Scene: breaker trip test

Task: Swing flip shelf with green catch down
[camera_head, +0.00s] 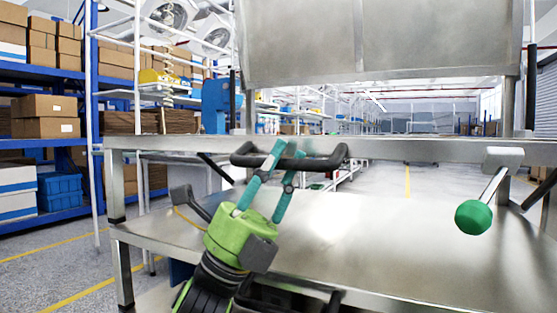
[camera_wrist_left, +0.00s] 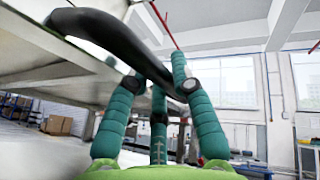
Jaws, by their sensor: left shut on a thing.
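The flip shelf (camera_head: 420,150) shows nearly edge-on in the head view as a grey metal panel with a black curved handle (camera_head: 325,163) on its front edge. The green catch (camera_head: 473,217), a round knob on a short metal lever, hangs at the shelf's right end. My left gripper (camera_head: 287,156), with teal fingers, is shut on the black handle. In the left wrist view the fingers (camera_wrist_left: 163,75) close around the handle (camera_wrist_left: 105,32), with the shelf's underside (camera_wrist_left: 45,55) at the left. My right gripper is not in view.
A wide metal surface (camera_head: 400,245) lies below the flip shelf, and a large metal panel (camera_head: 400,40) stands above it. A blue rack (camera_head: 45,145) with boxes stands at the left. The space between the shelf and the lower surface looks clear.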

